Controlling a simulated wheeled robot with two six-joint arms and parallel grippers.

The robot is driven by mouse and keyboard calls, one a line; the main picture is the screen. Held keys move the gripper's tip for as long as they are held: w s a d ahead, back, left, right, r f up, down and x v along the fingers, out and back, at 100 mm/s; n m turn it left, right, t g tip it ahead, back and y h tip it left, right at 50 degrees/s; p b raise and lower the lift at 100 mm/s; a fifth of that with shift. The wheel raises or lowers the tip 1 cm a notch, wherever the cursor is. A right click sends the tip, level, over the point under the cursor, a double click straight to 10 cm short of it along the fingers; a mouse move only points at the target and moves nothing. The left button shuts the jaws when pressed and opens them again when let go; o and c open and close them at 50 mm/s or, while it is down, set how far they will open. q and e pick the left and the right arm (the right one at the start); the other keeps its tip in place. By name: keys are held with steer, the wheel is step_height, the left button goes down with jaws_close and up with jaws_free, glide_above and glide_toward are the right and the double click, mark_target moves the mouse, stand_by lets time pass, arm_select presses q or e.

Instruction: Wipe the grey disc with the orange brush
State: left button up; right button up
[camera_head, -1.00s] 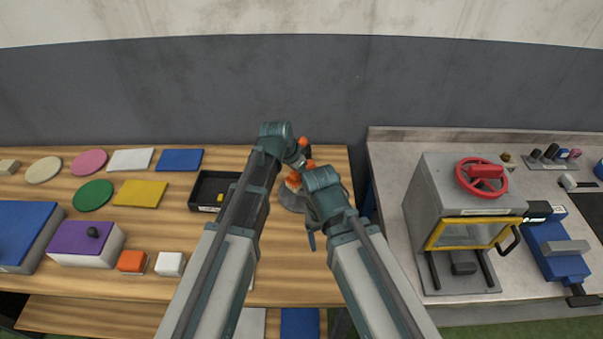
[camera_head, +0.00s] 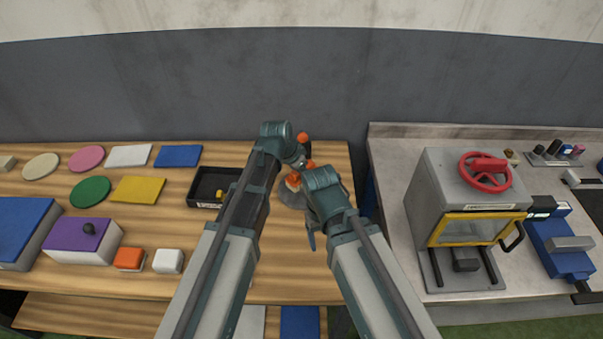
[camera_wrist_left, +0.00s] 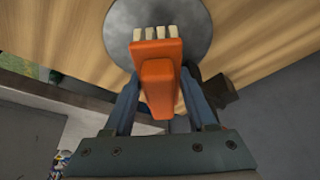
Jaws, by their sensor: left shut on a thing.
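The orange brush (camera_wrist_left: 158,75) has a row of white bristles and is between the fingers of my left gripper (camera_wrist_left: 162,95). The bristle end overlaps the grey disc (camera_wrist_left: 192,18); whether it touches cannot be told. In the head view the disc (camera_head: 288,198) lies near the right side of the wooden table, mostly hidden by my arms. Orange parts show around my left gripper (camera_head: 301,164), above the disc.
A black tray (camera_head: 194,201) stands left of my arms. Coloured flat discs and plates, a purple-topped box (camera_head: 75,238) and small blocks lie further left. A grey machine with a red wheel (camera_head: 483,171) stands on the right bench.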

arm_select(q)
steer(key=shift+f+b, duration=0.45)
steer(key=shift+f, duration=0.1)
arm_select(e)
steer(key=shift+f, duration=0.55)
arm_select(q)
steer(key=shift+w, duration=0.1)
steer(key=shift+w+d+r, duration=0.1)
steer(key=shift+w+d, duration=0.2)
steer(key=shift+w, duration=0.25)
steer(key=shift+w+d, duration=0.25)
steer(key=shift+w, duration=0.3)
arm_select(e)
steer(key=shift+s, duration=0.1)
arm_select(q)
steer(key=shift+s+a, duration=0.1)
steer(key=shift+s, duration=0.05)
steer(key=shift+s+a, duration=0.25)
steer(key=shift+s, duration=0.2)
arm_select(e)
steer(key=shift+d, duration=0.1)
arm_select(q)
steer(key=shift+s+a, duration=0.25)
steer(key=shift+s, duration=0.35)
steer(key=shift+s+a, duration=0.3)
steer(key=shift+s, duration=0.3)
steer(key=shift+s+a, duration=0.25)
steer(key=shift+s, duration=0.35)
